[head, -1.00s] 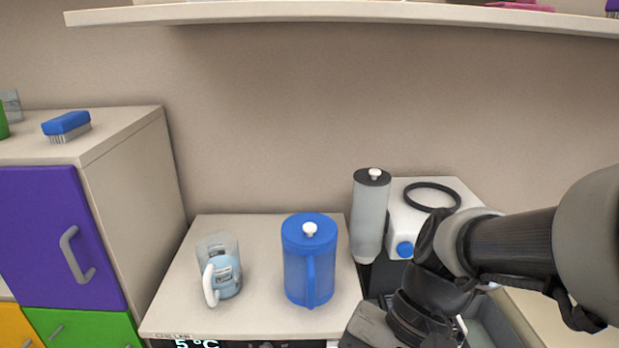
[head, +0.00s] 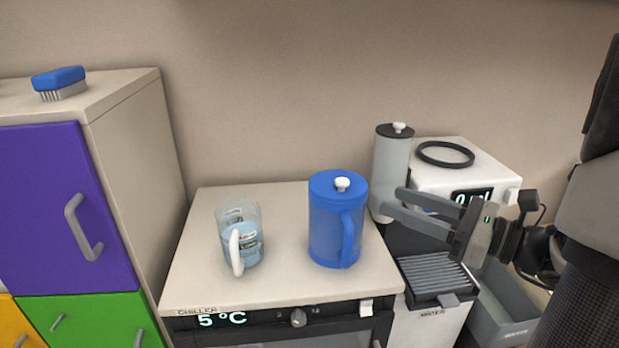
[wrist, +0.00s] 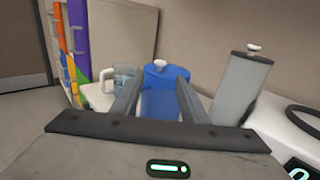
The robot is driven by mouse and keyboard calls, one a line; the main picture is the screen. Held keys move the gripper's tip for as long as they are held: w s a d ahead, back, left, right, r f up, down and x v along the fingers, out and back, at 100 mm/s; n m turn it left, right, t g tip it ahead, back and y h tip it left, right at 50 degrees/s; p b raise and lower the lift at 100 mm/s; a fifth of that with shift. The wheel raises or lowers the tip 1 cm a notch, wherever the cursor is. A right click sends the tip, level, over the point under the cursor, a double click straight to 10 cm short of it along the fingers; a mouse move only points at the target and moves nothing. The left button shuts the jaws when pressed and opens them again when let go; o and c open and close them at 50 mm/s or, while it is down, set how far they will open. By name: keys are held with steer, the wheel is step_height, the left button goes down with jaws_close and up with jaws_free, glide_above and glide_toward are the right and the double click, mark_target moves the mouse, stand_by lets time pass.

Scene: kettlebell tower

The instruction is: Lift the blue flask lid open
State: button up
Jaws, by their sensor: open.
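The blue flask (head: 325,228) stands upright on the chiller top. Its blue lid (head: 336,186) is closed, with a white knob (head: 342,184) on top, and its handle (head: 349,240) faces the front right. My gripper (head: 388,202) is open and empty, to the right of the flask and apart from it, its fingers pointing left toward it. In the wrist view the flask (wrist: 163,100) shows between and beyond the two fingers, with its lid (wrist: 166,71) and white knob (wrist: 160,63) above the fingertips.
A clear jug (head: 243,245) of pale blue liquid with a white handle stands left of the flask. A grey cylinder (head: 388,160) with a black cap stands behind my fingers, beside a white machine (head: 455,178) with a black ring on top. The chiller top (head: 285,285) is bare in front.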

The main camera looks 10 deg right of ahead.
mark_target(325, 184)
steer(key=b+x, duration=0.2)
steer(key=x, duration=1.5)
steer(key=shift+w+f+b, duration=0.1)
steer(key=shift+w+b, duration=0.05)
steer(key=shift+b, duration=0.2)
jaws_close()
